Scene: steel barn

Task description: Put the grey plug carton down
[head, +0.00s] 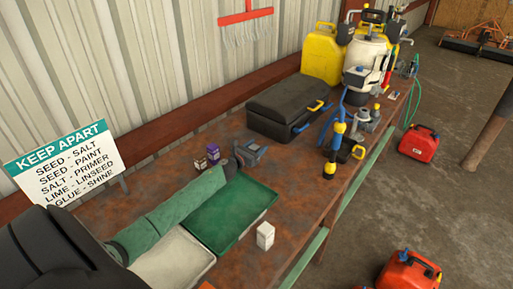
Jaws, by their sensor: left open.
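A small pale grey-white carton (265,236), which looks like the grey plug carton, stands upright on the brown workbench (292,190). It is just off the right front corner of the green tray (262,196), with nothing gripping it. My left gripper (257,154) is open and empty, past the far end of the green tray. It is well apart from the pale carton. Two small cartons, one purple (199,165) and one brown (213,152), stand just left of the gripper. My right gripper is not in view.
A pale tray (180,262) lies in front of the green tray. A black case (285,106), a blue-and-yellow tool (333,140), a yellow can (322,53) and a white sprayer (366,55) stand farther along. A sign (62,165) stands left. Red cans (418,144) sit on the floor.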

